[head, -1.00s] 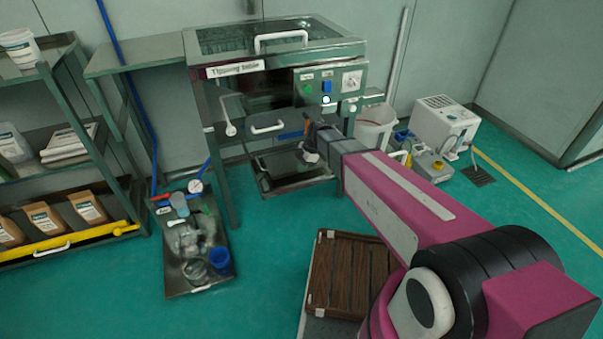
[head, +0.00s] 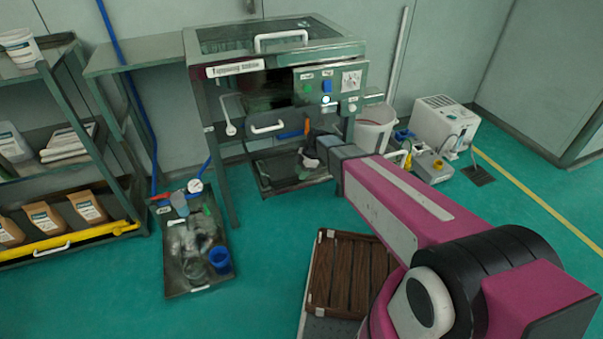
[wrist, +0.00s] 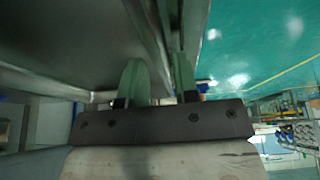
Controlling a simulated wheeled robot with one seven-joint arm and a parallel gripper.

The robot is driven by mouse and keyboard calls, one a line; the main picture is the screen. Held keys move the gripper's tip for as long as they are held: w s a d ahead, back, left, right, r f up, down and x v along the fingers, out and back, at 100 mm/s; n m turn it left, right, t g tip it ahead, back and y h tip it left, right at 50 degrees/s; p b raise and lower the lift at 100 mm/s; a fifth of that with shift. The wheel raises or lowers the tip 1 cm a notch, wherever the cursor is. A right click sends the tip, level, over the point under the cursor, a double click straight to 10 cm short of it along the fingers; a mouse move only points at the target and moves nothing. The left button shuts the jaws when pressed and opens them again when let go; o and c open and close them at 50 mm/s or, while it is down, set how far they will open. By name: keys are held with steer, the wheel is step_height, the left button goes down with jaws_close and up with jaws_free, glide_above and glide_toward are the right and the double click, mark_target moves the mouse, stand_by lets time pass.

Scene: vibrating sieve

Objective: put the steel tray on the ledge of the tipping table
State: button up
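The tipping table (head: 234,71) is the green-framed machine at the back centre of the head view, with a white label and a button panel (head: 330,90). A shallow steel tray (head: 268,185) lies low beneath its front. My gripper (head: 308,158) is at the right part of this tray, below the panel; the arm partly covers that side. In the wrist view my gripper's two green fingers (wrist: 157,80) are apart. A thin metal edge (wrist: 150,30) runs towards the gap between them, beside a large grey surface (wrist: 60,35). Whether it touches either finger is unclear.
A brown slatted crate (head: 345,275) is below my arm. A shelf rack (head: 68,140) stands left; a white bucket (head: 372,135) and white machine (head: 446,125) stand right.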

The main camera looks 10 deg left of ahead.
steer(key=v, duration=1.2)
steer(key=s+d+m+h, duration=0.1)
steer(key=s+d+m, duration=0.3)
steer(key=d+m, duration=0.4)
steer(key=s+d+m+t+h, duration=0.1)
steer(key=s+d+m, duration=0.3)
steer(key=d+m, duration=0.4)
steer(key=s+d+m+t+h, duration=0.1)
steer(key=s+d+m, duration=0.4)
steer(key=d, duration=1.1)
steer(key=m, duration=0.3)
steer(key=shift+r+h, duration=0.2)
steer(key=shift+h, duration=0.2)
